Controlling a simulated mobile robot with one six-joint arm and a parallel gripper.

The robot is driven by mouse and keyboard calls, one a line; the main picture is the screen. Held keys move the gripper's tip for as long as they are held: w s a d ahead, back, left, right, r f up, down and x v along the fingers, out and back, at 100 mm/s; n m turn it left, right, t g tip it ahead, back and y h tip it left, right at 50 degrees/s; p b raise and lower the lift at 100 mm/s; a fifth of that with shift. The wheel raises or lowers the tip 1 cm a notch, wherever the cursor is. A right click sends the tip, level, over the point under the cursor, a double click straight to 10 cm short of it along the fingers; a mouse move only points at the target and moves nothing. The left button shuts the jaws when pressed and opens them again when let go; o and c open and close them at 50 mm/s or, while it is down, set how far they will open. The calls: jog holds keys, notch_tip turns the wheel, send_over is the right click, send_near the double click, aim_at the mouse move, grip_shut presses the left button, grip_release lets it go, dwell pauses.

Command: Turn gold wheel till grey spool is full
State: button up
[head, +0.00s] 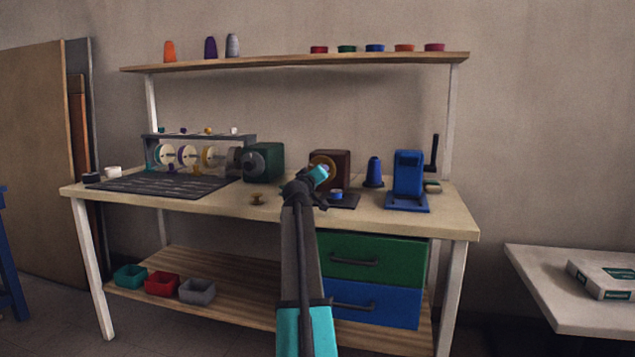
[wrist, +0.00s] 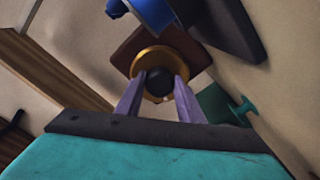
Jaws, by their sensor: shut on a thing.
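The gold wheel (head: 318,160) is on the front of a dark brown box (head: 343,160) on the workbench. In the wrist view the wheel (wrist: 147,58) shows as a gold ring with a dark round knob (wrist: 159,82) in front of it. My gripper (head: 321,172) has its two purple-grey fingers (wrist: 160,90) closed on either side of this knob. In the head view my gripper covers part of the wheel. A grey cone-shaped spool (head: 232,45) stands on the upper shelf. How much thread any grey spool holds is too small to tell.
A rack (head: 200,137) with several spools stands left, beside a green box (head: 268,160) with a grey disc. A blue cone (head: 374,172) and a blue crank machine (head: 408,172) stand right. A small gold piece (head: 257,198) lies near the front edge.

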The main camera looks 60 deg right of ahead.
jog(key=shift+s+d+r+m, duration=0.1)
jog(key=shift+s+d+m, duration=0.1)
jog(key=shift+s+m, duration=0.15)
jog(key=o, duration=1.1)
jog(key=shift+c, duration=0.2)
jog(key=shift+w, duration=0.15)
jog(key=shift+a, duration=0.1)
jog(key=shift+a, duration=0.1)
jog(key=shift+p+v, duration=1.75)
jog(key=shift+v, duration=5.05)
